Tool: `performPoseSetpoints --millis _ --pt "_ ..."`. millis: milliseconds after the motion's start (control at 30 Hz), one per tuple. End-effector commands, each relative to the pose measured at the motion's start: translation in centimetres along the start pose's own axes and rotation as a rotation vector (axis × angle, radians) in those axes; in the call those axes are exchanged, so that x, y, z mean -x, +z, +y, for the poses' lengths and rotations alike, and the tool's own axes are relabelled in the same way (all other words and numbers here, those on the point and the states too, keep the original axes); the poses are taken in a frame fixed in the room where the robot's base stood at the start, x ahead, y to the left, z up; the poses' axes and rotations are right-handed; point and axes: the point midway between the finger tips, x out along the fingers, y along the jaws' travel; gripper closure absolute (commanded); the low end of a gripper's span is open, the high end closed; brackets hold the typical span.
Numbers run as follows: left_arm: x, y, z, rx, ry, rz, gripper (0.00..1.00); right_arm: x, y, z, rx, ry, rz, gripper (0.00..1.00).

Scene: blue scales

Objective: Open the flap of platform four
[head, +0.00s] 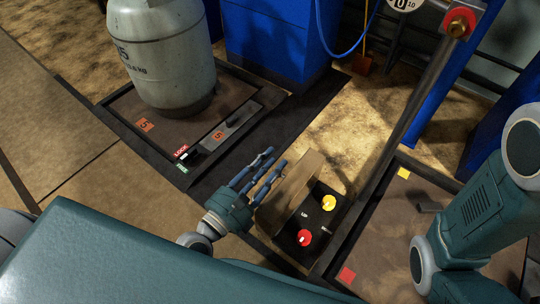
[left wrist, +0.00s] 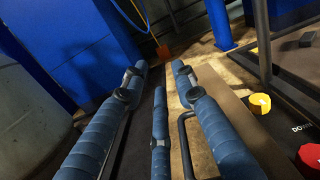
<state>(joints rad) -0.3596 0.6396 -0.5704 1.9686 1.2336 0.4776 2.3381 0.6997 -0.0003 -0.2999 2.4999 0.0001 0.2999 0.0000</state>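A control box (head: 312,220) with a red button (head: 304,238) and a yellow button (head: 329,203) sits in the floor frame. Its tan flap (head: 287,190) stands raised along the left side, and the buttons are uncovered. No number four is readable here. My left gripper (head: 264,168) is just left of the flap, with its fingers spread and nothing between them. In the left wrist view, the flap (left wrist: 255,135) is right of the fingers, beside the yellow button (left wrist: 260,103); contact cannot be told. My right gripper is out of view.
A grey gas cylinder (head: 165,55) stands on a platform marked 5 (head: 125,105), with a lock panel at its edge. A slanting metal post (head: 405,115) rises right of the box. Blue cabinets stand behind. My right arm covers part of the right platform (head: 385,250).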

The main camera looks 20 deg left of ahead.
Motion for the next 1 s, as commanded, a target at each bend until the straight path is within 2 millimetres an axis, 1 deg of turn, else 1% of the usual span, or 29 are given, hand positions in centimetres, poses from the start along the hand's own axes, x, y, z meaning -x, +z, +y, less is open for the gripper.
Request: performPoseSetpoints --millis 33,100,200,333,767,833,867,1000 --pt "-0.1 0.9 -0.1 0.004 0.003 -0.004 0.72 0.0 0.0 0.0 0.000 0.000 0.000 0.60" --pt "-0.2 1.8 -0.1 0.004 0.004 -0.007 0.72 0.0 0.0 0.0 0.000 0.000 0.000 0.60" --pt "-0.2 2.6 -0.1 0.003 0.004 -0.011 0.72 -0.1 0.0 0.0 0.000 -0.001 0.000 0.60" --pt "-0.3 2.9 -0.1 0.002 0.004 -0.013 0.72 -0.1 0.0 0.0 0.000 -0.001 0.001 0.60" --pt "-0.3 3.0 -0.1 0.001 0.005 -0.014 0.72 -0.1 0.0 0.0 0.000 -0.001 0.001 0.60" --pt "-0.3 3.3 -0.1 0.001 0.005 -0.014 0.72 -0.3 0.2 0.1 0.000 0.000 -0.002 0.60" --pt "-0.3 3.6 -0.1 0.001 0.005 -0.015 0.72 -0.4 0.4 0.1 0.000 0.001 -0.005 0.60" --pt "-0.4 6.1 -0.3 0.001 0.005 -0.015 0.72 -1.6 1.9 0.8 -0.004 0.011 -0.031 0.60"
